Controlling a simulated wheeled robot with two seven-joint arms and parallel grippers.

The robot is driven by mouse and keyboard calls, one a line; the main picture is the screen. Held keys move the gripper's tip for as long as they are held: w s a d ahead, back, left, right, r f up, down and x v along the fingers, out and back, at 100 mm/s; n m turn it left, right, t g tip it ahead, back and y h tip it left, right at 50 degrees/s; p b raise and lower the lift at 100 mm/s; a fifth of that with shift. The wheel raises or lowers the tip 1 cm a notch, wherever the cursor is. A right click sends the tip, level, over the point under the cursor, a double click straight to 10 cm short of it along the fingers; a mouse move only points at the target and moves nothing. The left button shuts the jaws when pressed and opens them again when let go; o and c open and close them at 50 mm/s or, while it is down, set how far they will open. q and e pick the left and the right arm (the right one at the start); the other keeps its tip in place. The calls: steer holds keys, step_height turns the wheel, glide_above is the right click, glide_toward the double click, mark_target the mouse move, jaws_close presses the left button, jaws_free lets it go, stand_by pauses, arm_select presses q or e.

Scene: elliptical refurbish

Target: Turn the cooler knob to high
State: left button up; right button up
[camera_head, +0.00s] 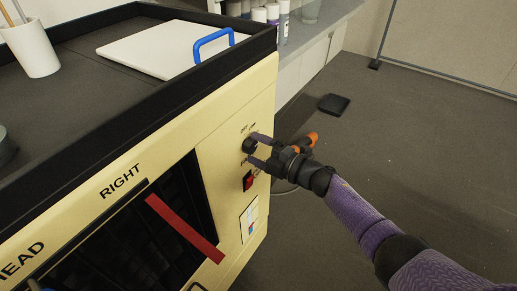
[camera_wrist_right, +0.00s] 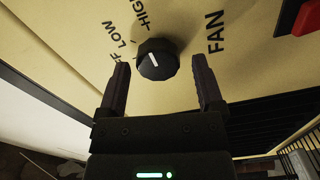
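The cooler knob (camera_head: 248,146) is a round black dial on the cream front panel of the cooler (camera_head: 232,110). In the right wrist view the knob (camera_wrist_right: 157,59) has a white mark, with OFF, LOW and HIGH lettered around it and FAN to the right. The mark seems to point toward LOW. My right gripper (camera_head: 257,149) is at the panel, its fingers open on either side of the knob. In the wrist view the gripper (camera_wrist_right: 161,68) shows a gap between each finger and the knob.
A red switch (camera_head: 248,181) sits just below the knob. A red strip (camera_head: 185,229) hangs across the dark grille (camera_head: 160,225). A white board (camera_head: 163,48) and a white cup (camera_head: 31,49) with sticks are on top. Open floor lies to the right.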

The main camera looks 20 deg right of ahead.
arm_select(q)
steer(key=shift+s, duration=0.1)
arm_select(e)
steer(key=shift+o, duration=0.2)
steer(key=shift+s+d, duration=0.1)
arm_select(q)
steer(key=w+r+p, duration=0.1)
steer(key=r+p, duration=0.1)
steer(key=p, duration=0.1)
steer(key=shift+w+r+t, duration=0.3)
steer(key=shift+w+r, duration=0.05)
steer(key=shift+r, duration=0.05)
arm_select(e)
steer(key=v, duration=0.9)
steer(key=shift+s+d, duration=0.2)
steer(key=shift+s, duration=0.05)
arm_select(q)
steer(key=shift+s, duration=0.1)
